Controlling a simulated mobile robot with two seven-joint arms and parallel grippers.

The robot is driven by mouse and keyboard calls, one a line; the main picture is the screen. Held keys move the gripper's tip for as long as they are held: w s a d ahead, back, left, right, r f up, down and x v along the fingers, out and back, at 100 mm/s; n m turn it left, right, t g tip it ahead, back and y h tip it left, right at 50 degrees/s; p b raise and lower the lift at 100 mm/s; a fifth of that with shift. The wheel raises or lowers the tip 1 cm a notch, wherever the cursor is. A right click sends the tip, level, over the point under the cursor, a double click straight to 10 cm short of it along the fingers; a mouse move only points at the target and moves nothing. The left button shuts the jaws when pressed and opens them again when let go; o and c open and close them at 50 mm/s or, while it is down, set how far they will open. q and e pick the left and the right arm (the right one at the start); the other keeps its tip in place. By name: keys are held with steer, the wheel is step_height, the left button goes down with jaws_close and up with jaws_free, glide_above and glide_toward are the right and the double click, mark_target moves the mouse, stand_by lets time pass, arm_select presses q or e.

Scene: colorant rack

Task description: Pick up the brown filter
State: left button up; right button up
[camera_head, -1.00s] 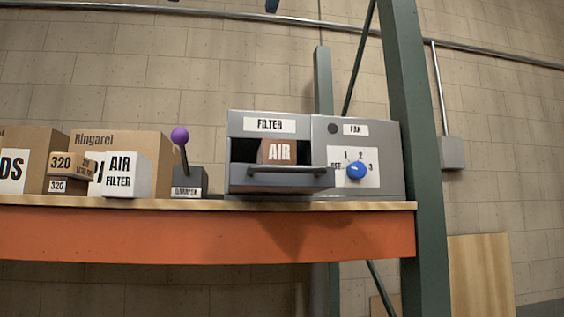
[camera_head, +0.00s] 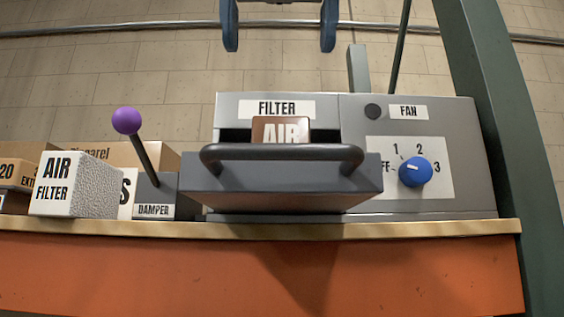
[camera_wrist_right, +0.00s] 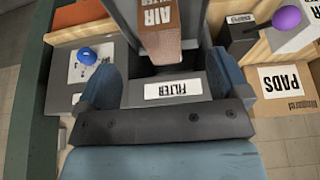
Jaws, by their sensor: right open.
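The brown filter (camera_head: 281,124), marked AIR, sits in the pulled-out drawer (camera_head: 280,186) of the grey filter and fan unit. The drawer front and handle hide its lower part. In the right wrist view, the brown filter (camera_wrist_right: 160,42) stands in the drawer channel, beyond the FILTER label. My right gripper (camera_head: 279,24) is open and empty, above the unit with its two blue fingers pointing down at the top of the head view. In the wrist view the same gripper (camera_wrist_right: 163,78) has its fingers spread wide, apart from the filter. My left gripper is not in view.
A white air filter box (camera_head: 75,188) and a damper lever with a purple knob (camera_head: 127,121) stand left of the unit. A blue fan dial (camera_head: 415,171) is on its right. A green rack post (camera_head: 510,130) rises at the right. The shelf edge (camera_head: 360,232) runs in front.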

mark_target(281, 120)
steer(key=x, duration=0.4)
steer(key=w+x, duration=0.1)
steer(key=x, duration=0.1)
steer(key=shift+w+d+b, duration=0.2)
steer(key=shift+d+b, duration=0.15)
steer(key=shift+b, duration=0.05)
steer(key=shift+a+f, duration=0.1)
steer(key=shift+f, duration=0.3)
steer(key=p+x, duration=0.1)
steer(key=x, duration=0.3)
steer(key=shift+w, duration=0.15)
steer(key=shift+w+f, duration=0.15)
steer(key=shift+f, duration=0.05)
steer(key=shift+s+a, duration=0.1)
steer(key=shift+s, duration=0.15)
steer(key=c, duration=0.4)
steer(key=shift+r, duration=0.1)
steer(key=c, duration=0.6)
